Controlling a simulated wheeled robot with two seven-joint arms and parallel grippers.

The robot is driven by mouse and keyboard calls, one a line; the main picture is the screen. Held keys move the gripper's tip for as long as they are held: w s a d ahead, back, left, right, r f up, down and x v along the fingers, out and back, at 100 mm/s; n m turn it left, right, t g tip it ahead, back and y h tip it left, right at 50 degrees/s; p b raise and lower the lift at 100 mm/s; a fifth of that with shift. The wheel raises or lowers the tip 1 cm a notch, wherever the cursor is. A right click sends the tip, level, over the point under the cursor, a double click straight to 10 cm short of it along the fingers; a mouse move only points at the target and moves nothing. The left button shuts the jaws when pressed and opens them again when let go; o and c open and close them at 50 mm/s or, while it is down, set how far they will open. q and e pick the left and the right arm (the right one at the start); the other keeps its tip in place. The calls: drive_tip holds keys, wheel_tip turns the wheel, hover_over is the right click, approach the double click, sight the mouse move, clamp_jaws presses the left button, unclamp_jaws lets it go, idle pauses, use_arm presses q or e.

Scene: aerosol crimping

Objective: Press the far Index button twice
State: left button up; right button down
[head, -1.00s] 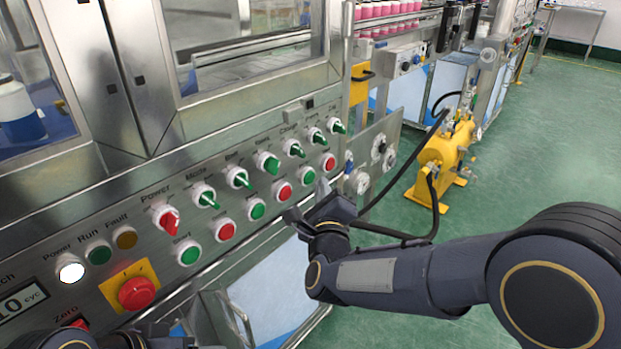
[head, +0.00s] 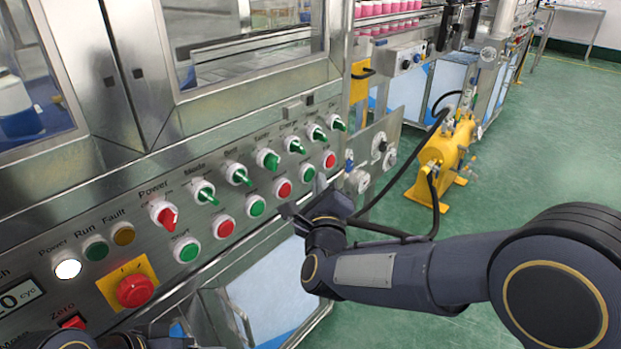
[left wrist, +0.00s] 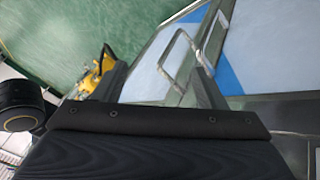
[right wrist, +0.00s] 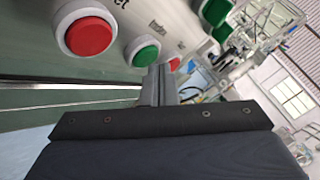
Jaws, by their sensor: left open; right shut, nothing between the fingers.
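The control panel's lower row alternates green and red buttons. Near its far end is a green button (head: 307,174), which also shows in the right wrist view (right wrist: 142,52). The small label above it looks like Index but is blurred. My right gripper (head: 321,184) is shut and empty, close in front of the panel's far end. In the right wrist view its fingertips (right wrist: 160,80) point just below and right of the green button; I cannot tell whether they touch anything. My left gripper (left wrist: 205,85) is open, low by the cabinet front, mostly hidden in the head view.
Red buttons flank the green one, on the near side (head: 282,188) and far side (head: 329,159). Green selector knobs (head: 269,159) sit above. A red emergency stop (head: 135,291) is at the near end. A yellow cylinder unit (head: 440,155) stands on the open floor.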

drive_tip(key=shift+w+a, duration=0.25)
drive_tip(key=shift+a, duration=0.1)
idle(0.7)
drive_tip(key=shift+b, duration=0.3)
drive_tip(key=shift+s+d+b, duration=0.5)
drive_tip(key=shift+d+b, duration=0.05)
drive_tip(key=shift+d, duration=0.05)
drive_tip(key=shift+s+d+b, duration=0.6)
drive_tip(key=shift+s+d, duration=0.15)
drive_tip(key=shift+d, duration=0.3)
drive_tip(key=shift+s+d+b, duration=0.6)
drive_tip(key=shift+s+d, duration=0.1)
drive_tip(key=shift+d, duration=0.3)
